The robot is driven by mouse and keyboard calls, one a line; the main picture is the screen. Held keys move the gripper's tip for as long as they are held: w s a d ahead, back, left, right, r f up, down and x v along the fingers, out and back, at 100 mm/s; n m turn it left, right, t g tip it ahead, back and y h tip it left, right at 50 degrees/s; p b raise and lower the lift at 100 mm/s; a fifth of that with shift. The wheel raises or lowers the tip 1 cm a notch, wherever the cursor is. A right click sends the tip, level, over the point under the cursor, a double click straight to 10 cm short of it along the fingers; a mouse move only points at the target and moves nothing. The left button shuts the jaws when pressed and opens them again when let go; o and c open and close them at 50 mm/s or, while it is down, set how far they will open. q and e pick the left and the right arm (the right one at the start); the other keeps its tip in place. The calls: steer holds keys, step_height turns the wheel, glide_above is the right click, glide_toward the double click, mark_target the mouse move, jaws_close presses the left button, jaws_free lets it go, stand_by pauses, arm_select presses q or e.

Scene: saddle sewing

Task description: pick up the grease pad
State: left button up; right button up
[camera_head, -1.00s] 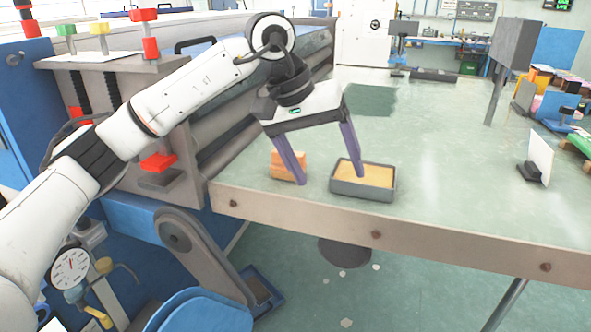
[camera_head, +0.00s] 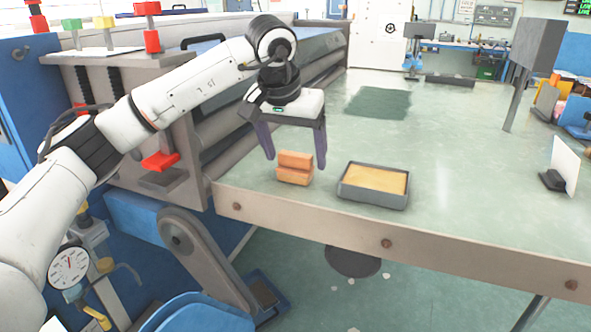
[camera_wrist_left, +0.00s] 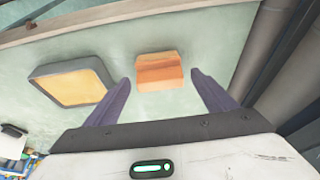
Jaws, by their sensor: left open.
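An orange-brown block (camera_head: 295,168), which looks to be the grease pad, sits on the green table top near its front left edge. It has a lighter and a darker layer. My left gripper (camera_head: 295,161) is open and empty, its two purple fingers on either side of the block as seen from the head. In the left wrist view the block (camera_wrist_left: 158,71) lies between and just beyond the fingertips (camera_wrist_left: 160,79). I cannot tell the exact height of the fingers over the table. My right gripper is not in view.
A grey tray (camera_head: 372,198) with a yellowish filling stands just right of the block; it also shows in the left wrist view (camera_wrist_left: 105,70). A white card in a black stand (camera_head: 563,168) is at the far right. The table's middle is clear.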

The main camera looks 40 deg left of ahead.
arm_select(q)
steer(key=shift+x, duration=0.85)
steer(key=shift+r, duration=0.1)
steer(key=c, duration=1.2)
steer(key=shift+o, duration=0.2)
